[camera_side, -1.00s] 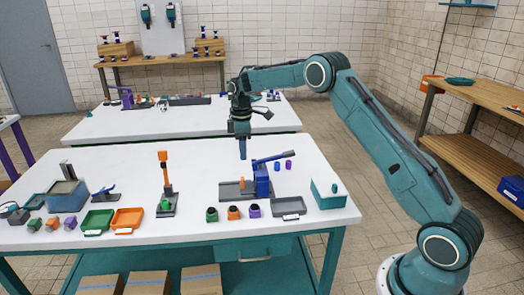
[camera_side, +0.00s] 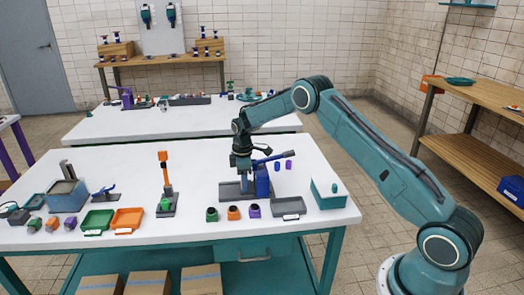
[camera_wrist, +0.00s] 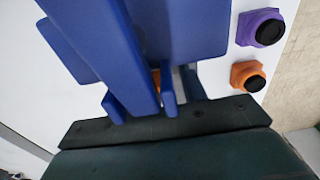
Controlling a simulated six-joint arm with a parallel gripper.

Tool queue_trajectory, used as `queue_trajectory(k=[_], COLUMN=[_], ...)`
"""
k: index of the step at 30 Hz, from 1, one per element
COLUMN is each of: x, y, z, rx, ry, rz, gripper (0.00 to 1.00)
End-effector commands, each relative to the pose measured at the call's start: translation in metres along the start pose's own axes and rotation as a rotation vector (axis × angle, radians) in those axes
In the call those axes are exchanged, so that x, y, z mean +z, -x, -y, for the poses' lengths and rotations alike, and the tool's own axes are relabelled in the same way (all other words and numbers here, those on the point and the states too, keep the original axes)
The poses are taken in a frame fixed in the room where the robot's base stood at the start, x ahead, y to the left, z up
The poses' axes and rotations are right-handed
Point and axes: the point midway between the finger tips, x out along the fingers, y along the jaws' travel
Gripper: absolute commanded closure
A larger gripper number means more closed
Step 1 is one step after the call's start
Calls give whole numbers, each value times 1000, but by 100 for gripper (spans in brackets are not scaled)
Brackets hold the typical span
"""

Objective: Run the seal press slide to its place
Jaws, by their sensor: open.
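The seal press (camera_side: 262,181) stands on the table with a blue upright, a blue lever angled up to the right and a grey base (camera_side: 228,191). My gripper (camera_side: 244,180) is open, pointing down over the base just left of the upright. It hides the slide there in the side view, and I cannot tell whether it touches it. In the wrist view the blue press frame (camera_wrist: 185,30) fills the upper middle, close to my gripper. A small orange bit (camera_wrist: 156,80) shows between the blue parts. The slide itself is not clear there.
Green, orange (camera_side: 233,212) and purple (camera_side: 254,211) round-topped parts stand in front of the press. A grey tray (camera_side: 288,206) and a teal box (camera_side: 328,195) are to its right. An orange-handled tool (camera_side: 165,185) stands left. The table between it and the press is clear.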

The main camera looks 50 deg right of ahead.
Motion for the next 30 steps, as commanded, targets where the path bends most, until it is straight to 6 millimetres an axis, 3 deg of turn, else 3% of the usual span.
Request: queue_trajectory(k=[11,17,25,30], x=[0,0,-2,-16], y=[-3,-3,-3,-4], z=[0,0,0,-1], rx=[0,1,1,2], ry=[0,0,1,1], rz=[0,0,-1,-1], gripper=[60,99,100,100])
